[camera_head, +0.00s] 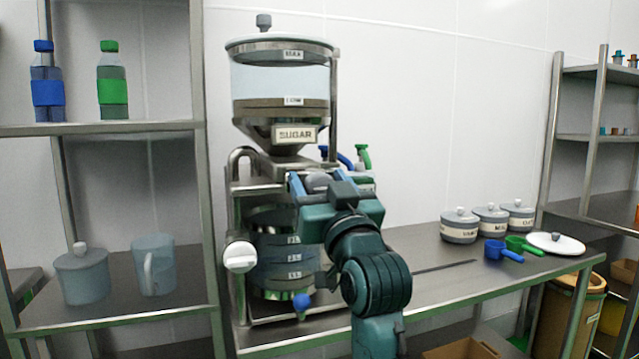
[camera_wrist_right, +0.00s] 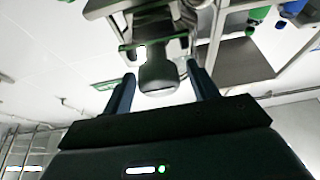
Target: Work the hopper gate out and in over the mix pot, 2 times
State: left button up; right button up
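The sugar hopper (camera_head: 265,80) stands on a steel stand, with a clear upper part, a dark layer low inside and a funnel below. The gate's grey knob (camera_head: 318,181) is under the funnel; it also shows in the right wrist view (camera_wrist_right: 158,76). My right gripper (camera_head: 320,190) is at this knob. In the wrist view its two fingers (camera_wrist_right: 160,90) are spread on either side of the knob, with a visible gap on each side. The clear mix pot (camera_head: 268,252) with level labels stands below, partly hidden by my right arm. My left gripper is not in view.
A white knob (camera_head: 240,257) and a blue-knobbed tap (camera_head: 301,302) stick out at the stand's front. Lidded jars (camera_head: 459,228), a blue scoop (camera_head: 500,251) and a green scoop (camera_head: 522,245) are on the table at right. A shelf with bottles (camera_head: 112,85) stands at left.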

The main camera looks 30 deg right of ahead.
aim_at(306, 176)
grip_shut()
jog(key=w, duration=0.2)
jog(key=w+d+p, duration=0.1)
jog(key=w, duration=0.1)
jog(key=w+p, duration=0.1)
jog(key=w, duration=0.2)
jog(key=shift+d, duration=0.4)
jog(key=shift+r, duration=0.15)
jog(key=shift+c, duration=1.3)
grip_release()
jog(key=shift+w, duration=0.1)
jog(key=shift+o, duration=0.8)
jog(key=shift+w, duration=0.15)
jog(key=shift+o, duration=0.9)
jog(key=shift+f, duration=0.2)
